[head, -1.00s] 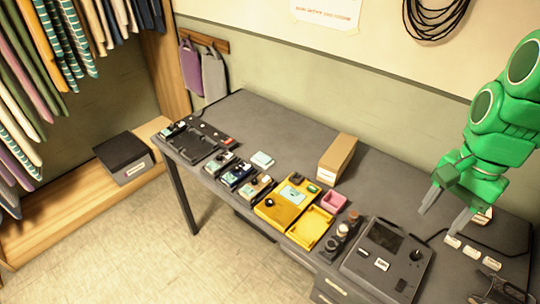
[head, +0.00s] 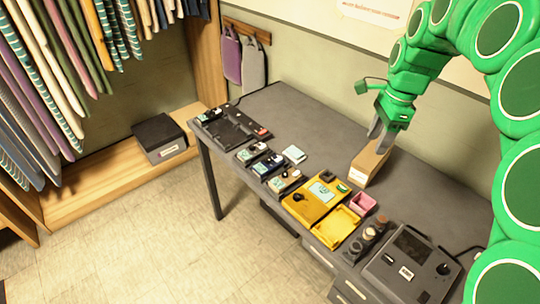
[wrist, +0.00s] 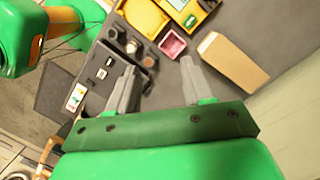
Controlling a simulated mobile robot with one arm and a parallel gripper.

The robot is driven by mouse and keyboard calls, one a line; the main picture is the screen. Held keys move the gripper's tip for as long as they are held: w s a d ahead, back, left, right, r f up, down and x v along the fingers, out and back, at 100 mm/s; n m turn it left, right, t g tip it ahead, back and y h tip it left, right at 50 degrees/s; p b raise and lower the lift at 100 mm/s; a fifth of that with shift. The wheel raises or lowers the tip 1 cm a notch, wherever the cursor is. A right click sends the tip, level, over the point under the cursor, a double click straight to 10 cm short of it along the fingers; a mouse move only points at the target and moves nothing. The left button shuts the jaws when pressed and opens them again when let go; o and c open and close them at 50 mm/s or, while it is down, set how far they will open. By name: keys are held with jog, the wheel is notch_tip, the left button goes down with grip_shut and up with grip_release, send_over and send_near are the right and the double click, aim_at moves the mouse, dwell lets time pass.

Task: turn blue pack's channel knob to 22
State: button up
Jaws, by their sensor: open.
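The blue pack (head: 267,166) is a small dark blue unit with a pale face, in the middle of a short row of packs along the table's front edge. Its channel knob is too small to read in the head view. The pack does not show in the wrist view. My gripper (head: 381,137) is open and empty, above the tan box and well to the right of the blue pack. Its two grey fingers (wrist: 158,68) stand apart in the wrist view.
A tan box (head: 368,162) stands below my gripper. A yellow case (head: 314,201), yellow tray (head: 335,228), pink box (head: 362,203) and grey console (head: 410,265) line the table's front.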

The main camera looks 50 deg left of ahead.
jog(key=s+a+f+m, duration=0.15)
jog(key=a+f, duration=0.25)
jog(key=a, duration=0.5)
jog(key=a+f+m, duration=0.3)
jog(key=a+f, duration=0.1)
jog(key=a, duration=0.6)
jog(key=m+t, duration=0.1)
jog(key=m, duration=0.3)
send_near(268, 158)
jog(key=shift+s+a+f+n+h, duration=0.1)
jog(key=shift+s+f+n+h, duration=0.05)
jog(key=shift+s+n+h, duration=0.15)
jog(key=shift+a+f, duration=0.15)
jog(key=shift+f, duration=3.85)
grip_shut()
